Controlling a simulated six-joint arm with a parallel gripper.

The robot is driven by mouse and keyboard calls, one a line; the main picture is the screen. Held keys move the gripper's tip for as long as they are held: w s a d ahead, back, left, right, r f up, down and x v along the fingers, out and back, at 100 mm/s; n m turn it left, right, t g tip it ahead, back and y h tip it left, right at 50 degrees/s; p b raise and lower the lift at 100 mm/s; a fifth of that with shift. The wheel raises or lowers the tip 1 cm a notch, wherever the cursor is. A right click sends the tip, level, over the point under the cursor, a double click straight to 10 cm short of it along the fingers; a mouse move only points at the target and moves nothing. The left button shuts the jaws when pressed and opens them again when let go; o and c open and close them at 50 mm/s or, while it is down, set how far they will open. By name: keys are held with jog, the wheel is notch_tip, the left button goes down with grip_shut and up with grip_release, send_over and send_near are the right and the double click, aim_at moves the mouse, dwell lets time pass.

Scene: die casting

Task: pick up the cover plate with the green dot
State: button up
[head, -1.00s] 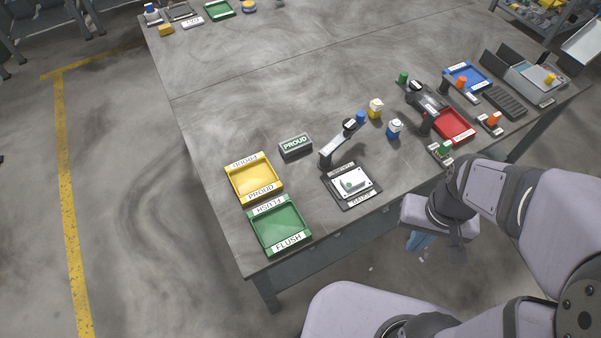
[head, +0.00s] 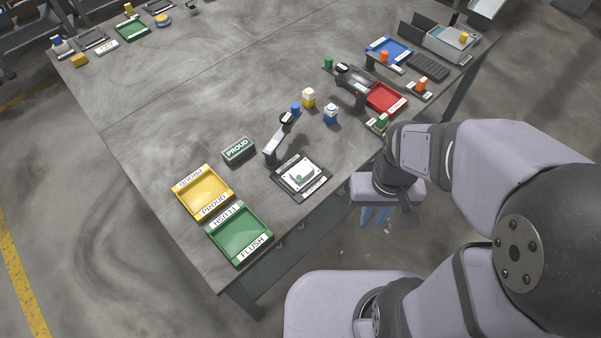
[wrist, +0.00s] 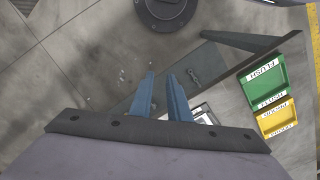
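The cover plate (head: 303,175) is a white square plate with a green dot. It lies on a black labelled fixture (head: 288,188) near the front edge of the table in the head view. In the wrist view a white piece (wrist: 204,115), likely the plate, shows partly behind my right finger. My gripper (head: 375,216) hangs beyond the table's front edge, right of and apart from the plate. Its two blue fingers (wrist: 161,74) stand apart with nothing between them.
A green FLUSH tray (head: 238,234) and a yellow PROUD tray (head: 203,193) lie left of the fixture. A gauge arm (head: 281,139) and a PROUD block (head: 238,151) stand behind. A red tray (head: 385,98) and small coloured parts lie farther right.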

jog(key=o, duration=0.6)
jog(key=shift+c, duration=0.2)
